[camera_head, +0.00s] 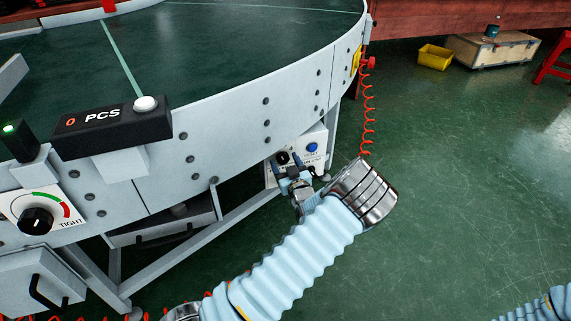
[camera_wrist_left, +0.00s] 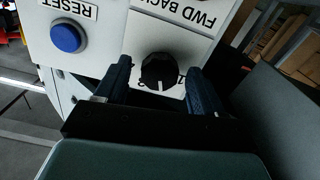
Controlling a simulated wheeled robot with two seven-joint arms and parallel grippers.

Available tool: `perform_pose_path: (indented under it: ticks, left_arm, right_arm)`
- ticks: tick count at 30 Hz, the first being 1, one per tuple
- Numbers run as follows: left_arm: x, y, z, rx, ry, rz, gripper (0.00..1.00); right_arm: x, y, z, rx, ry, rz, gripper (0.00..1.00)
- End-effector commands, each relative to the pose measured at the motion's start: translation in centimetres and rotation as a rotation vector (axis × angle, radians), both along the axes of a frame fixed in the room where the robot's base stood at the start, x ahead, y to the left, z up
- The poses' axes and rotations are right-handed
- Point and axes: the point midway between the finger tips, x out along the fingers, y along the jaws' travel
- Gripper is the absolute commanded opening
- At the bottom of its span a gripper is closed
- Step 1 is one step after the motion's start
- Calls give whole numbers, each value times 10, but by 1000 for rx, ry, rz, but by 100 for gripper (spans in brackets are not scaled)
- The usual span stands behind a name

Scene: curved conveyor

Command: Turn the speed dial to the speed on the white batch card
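The black dial (camera_head: 283,158) is on a white control panel (camera_head: 316,139) on the conveyor's side. In the left wrist view, the dial (camera_wrist_left: 159,71) has a white pointer line and partly hidden numbers around it. My left gripper (camera_head: 284,170) is at the panel, just in front of the dial. In the left wrist view its two fingers (camera_wrist_left: 160,73) are apart, one on each side of the dial, with gaps visible. I cannot tell how deep they reach. I see no white batch card. My right gripper is out of view.
A tension dial (camera_head: 37,220) marked TIGHT and a counter display (camera_head: 112,128) reading 0 PCS are at left. A red coiled cord (camera_head: 367,115) hangs near the panel.

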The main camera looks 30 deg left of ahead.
Motion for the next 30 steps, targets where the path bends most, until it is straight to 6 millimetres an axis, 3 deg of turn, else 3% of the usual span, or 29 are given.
perform_pose_path:
  ticks: [1,11,20,30]
  left_arm:
    - [0,0,0,0,0,0,63]
    - [0,0,0,-1,1,0,13]
    - [0,0,-3,-30,-31,2,13]
    - [0,0,-6,-176,-205,3,13]
  right_arm:
    - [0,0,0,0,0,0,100]
    - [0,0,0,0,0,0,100]
    - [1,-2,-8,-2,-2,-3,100]
    - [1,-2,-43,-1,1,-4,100]
